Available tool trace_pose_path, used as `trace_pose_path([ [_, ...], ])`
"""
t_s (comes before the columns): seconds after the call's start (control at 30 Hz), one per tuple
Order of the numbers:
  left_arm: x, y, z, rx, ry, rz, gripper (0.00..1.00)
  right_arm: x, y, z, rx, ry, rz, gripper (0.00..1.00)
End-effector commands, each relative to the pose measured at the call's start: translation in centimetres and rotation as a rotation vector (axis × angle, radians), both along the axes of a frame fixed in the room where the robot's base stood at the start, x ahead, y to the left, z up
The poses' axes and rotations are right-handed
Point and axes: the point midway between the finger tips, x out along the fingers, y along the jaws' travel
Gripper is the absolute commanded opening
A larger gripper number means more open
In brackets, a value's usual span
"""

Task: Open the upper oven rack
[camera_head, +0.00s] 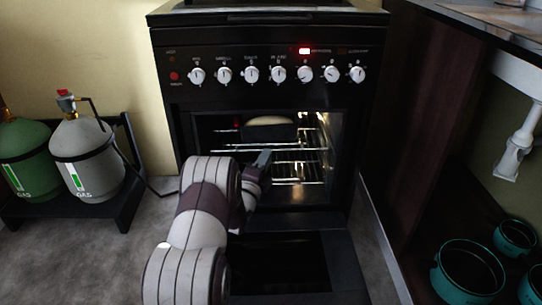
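The black oven (272,92) stands ahead with its door (285,268) folded down flat in front. Inside the lit cavity, the upper rack (304,129) is a set of bright wires near the top. A pale rounded thing (268,121) shows at this rack's level. A lower rack (300,170) sits below it. My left arm reaches in from below, and my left gripper (264,159) is at the oven opening, just below the upper rack's front in the picture. Its fingers look close together. I cannot tell whether they touch a rack. My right gripper is out of view.
Two gas bottles, green (24,155) and grey (88,160), stand in a dark holder at left. Teal pots (468,268) sit low at right beneath a counter (500,22). A dark cabinet side (425,115) borders the oven's right. Grey floor is clear at lower left.

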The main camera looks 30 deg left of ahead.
Motion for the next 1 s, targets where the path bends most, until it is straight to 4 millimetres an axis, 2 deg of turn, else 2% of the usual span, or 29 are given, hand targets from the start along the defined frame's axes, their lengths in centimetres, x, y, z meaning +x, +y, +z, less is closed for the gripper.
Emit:
trace_pose_path([
  [0.03,1.2,0.1,-0.4,0.003,-0.003,-0.002,0.18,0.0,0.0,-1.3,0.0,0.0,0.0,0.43],
  [0.1,2.6,0.3,-0.1,0.002,-0.003,-0.001,0.18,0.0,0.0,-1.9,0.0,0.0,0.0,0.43],
  [0.3,4.9,0.7,0.7,-0.001,0.0,0.0,0.18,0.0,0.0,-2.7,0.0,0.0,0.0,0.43],
  [0.57,5.1,0.8,1.0,-0.001,0.001,0.0,0.18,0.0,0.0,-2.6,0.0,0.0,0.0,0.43],
  [0.63,5.1,0.8,1.0,-0.001,0.001,0.0,0.02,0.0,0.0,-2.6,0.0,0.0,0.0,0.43],
  [0.67,5.1,0.8,0.9,-0.001,0.002,0.0,0.0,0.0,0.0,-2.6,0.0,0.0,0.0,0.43],
  [1.0,5.1,0.8,0.9,-0.002,0.002,0.0,0.0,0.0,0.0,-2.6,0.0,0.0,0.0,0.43],
])
